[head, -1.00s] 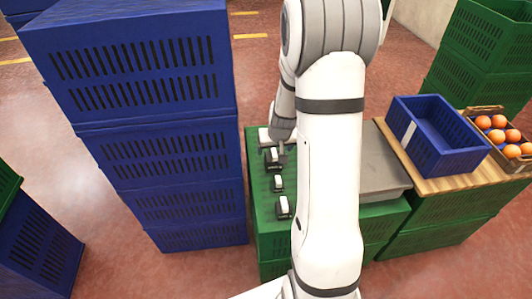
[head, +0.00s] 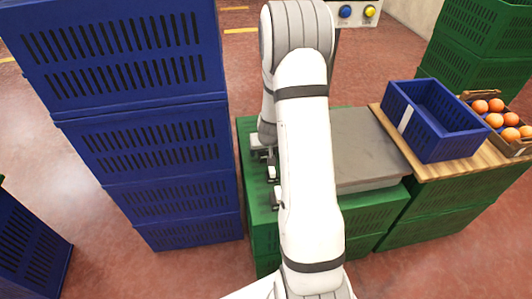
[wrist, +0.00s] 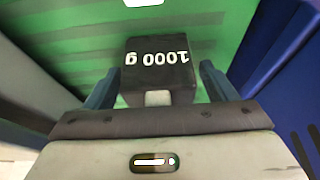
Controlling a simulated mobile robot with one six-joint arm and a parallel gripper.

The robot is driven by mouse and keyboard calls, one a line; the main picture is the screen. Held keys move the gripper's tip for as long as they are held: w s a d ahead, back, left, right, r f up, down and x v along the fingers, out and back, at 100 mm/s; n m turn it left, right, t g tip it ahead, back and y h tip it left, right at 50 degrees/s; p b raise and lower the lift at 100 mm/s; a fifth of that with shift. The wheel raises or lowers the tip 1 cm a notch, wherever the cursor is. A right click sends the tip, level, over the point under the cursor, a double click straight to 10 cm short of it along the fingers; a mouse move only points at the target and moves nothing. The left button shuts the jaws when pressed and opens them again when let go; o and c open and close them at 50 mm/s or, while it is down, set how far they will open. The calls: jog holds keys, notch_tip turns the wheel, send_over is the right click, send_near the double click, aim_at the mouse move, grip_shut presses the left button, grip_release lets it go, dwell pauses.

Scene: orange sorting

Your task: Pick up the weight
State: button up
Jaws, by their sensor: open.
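A black weight (wrist: 158,68) marked "1000 g", upside down in the wrist view, stands on a green crate top. My gripper (wrist: 160,82) is open, with one blue-grey finger on each side of the weight. Small gaps show between the fingers and its sides, so it is not clamped. In the head view my arm hides much of the gripper and the weights.
Tall stacked blue crates (head: 150,145) stand close on the left. A grey metal plate (head: 365,150) lies to the right of my arm. Beyond it are an empty blue crate (head: 435,150) and a box of oranges (head: 510,145) on a wooden board (head: 470,163).

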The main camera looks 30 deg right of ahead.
jog(key=shift+c, duration=0.5)
jog(key=shift+r, duration=0.1)
grip_shut()
